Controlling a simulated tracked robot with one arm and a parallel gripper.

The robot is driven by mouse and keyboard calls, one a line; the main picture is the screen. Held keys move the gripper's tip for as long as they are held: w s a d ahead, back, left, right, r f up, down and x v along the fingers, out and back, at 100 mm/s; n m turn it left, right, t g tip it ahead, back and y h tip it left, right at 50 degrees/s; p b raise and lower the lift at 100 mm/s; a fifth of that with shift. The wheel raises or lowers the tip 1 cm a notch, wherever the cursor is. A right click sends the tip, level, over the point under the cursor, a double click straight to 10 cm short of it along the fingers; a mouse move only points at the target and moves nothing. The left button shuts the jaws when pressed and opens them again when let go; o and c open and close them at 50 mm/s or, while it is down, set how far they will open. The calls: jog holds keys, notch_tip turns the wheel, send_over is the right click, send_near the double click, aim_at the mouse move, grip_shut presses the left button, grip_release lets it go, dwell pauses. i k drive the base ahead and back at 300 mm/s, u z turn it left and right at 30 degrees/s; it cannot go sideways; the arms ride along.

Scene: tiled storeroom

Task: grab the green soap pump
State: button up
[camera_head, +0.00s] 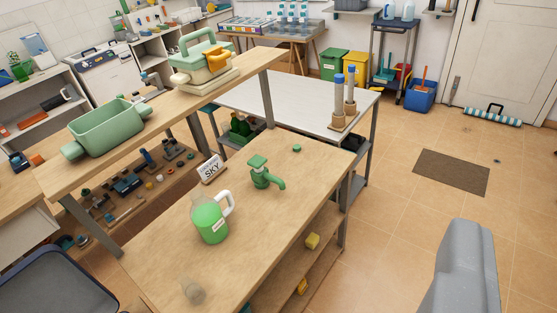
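A green pump-shaped item (262,173) with a flat top and a spout pointing right stands on the wooden table (165,248), and looks most like the soap pump. A clear jug with green liquid, a white handle and a label (209,220) stands nearer on the same table, to its left. A grey rounded part (461,275) at the lower right edge looks like part of my gripper. It is well right of the table and apart from both green items. Only this one part shows, so its opening is hidden.
A "SKY" sign (211,169), a small green cap (297,148) and a small clear item (193,291) are also on the table. A raised wooden shelf (150,119) holds a green tub (108,128). A white table (300,101) stands behind. Floor at right is mostly clear.

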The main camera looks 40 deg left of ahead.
aim_at(263, 179)
jog(key=i, duration=1.7)
jog(key=u, duration=0.3)
